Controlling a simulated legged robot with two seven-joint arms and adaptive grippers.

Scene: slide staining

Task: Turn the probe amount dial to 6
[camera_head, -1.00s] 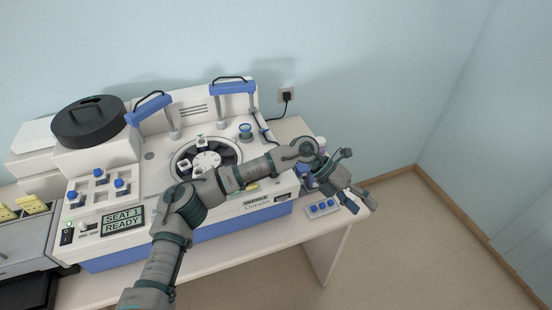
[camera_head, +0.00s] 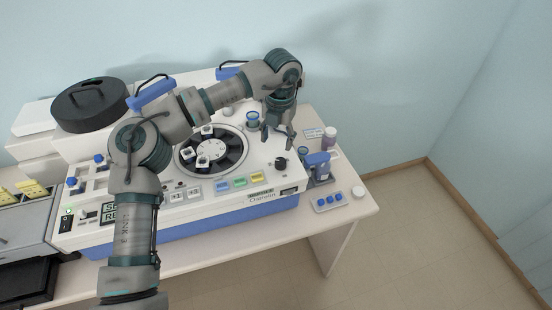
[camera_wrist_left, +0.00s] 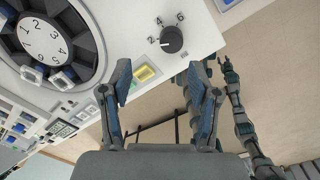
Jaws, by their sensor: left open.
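The probe amount dial (camera_head: 281,163) is a small black knob on the front right of the white staining machine (camera_head: 225,196). In the left wrist view the dial (camera_wrist_left: 171,40) has the marks 2, 4 and 6 around it; a light mark on it seems to face the 2 side. My left gripper (camera_head: 278,137) is open and empty, above and just behind the dial in the head view. In the left wrist view its two fingers (camera_wrist_left: 158,80) are spread, with the dial ahead of them.
A round carousel (camera_head: 240,155) is left of the dial. Blue, green and yellow buttons (camera_head: 240,182) line the front. A blue-lidded jar (camera_head: 253,118) is behind.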

